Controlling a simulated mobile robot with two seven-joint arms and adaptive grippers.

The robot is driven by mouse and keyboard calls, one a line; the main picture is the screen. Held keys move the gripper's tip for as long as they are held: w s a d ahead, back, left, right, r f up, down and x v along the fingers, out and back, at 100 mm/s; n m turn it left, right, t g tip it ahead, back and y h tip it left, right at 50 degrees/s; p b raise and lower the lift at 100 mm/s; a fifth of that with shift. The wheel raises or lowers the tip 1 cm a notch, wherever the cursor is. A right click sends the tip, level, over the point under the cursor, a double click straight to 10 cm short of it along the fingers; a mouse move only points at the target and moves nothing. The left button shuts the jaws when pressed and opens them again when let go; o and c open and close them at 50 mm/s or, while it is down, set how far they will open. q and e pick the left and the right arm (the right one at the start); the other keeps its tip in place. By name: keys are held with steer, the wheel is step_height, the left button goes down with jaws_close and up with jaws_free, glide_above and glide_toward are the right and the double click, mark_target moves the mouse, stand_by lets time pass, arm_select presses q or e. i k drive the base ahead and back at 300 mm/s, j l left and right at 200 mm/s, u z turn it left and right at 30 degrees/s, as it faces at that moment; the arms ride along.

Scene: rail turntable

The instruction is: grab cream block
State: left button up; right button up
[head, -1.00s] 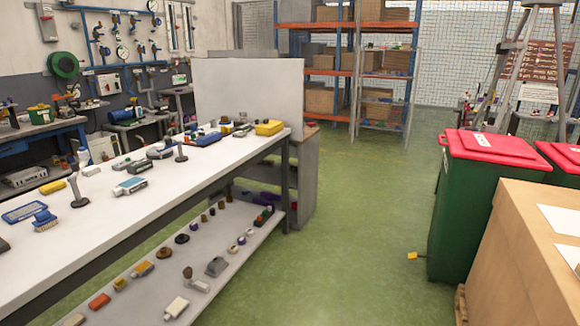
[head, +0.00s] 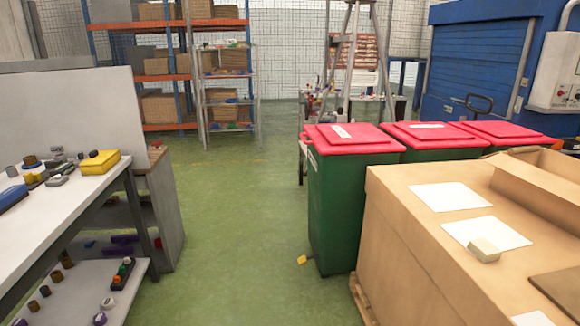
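A small cream block (head: 484,250) lies on a white sheet (head: 487,234) on top of the large cardboard box (head: 410,258) at the right of the head view. It sits near the sheet's front edge, and nothing covers it. Neither of my grippers shows in the head view, so their state and distance from the block are hidden.
Another white sheet (head: 450,196) lies farther back on the box. Green bins with red lids (head: 352,138) stand behind it. A white workbench (head: 60,215) with small parts is at the left. Green floor (head: 225,230) lies open between, with a small yellow item (head: 302,260) on it.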

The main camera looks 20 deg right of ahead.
mark_target(485, 251)
steer(key=i+z, duration=0.2)
steer(key=z, duration=0.25)
steer(key=i+j+z, duration=0.2)
steer(key=z, duration=0.2)
steer(key=i+j+z, duration=0.15)
steer(key=z, duration=0.3)
steer(key=i+j+z, duration=0.15)
steer(key=z, duration=0.25)
steer(key=i+j+z, duration=0.2)
steer(key=z, duration=0.25)
steer(key=i+j+z, duration=0.15)
steer(key=j+z, duration=0.25)
steer(key=i+j+z, duration=0.1)
steer(key=z, duration=0.35)
steer(key=j+z, duration=0.4)
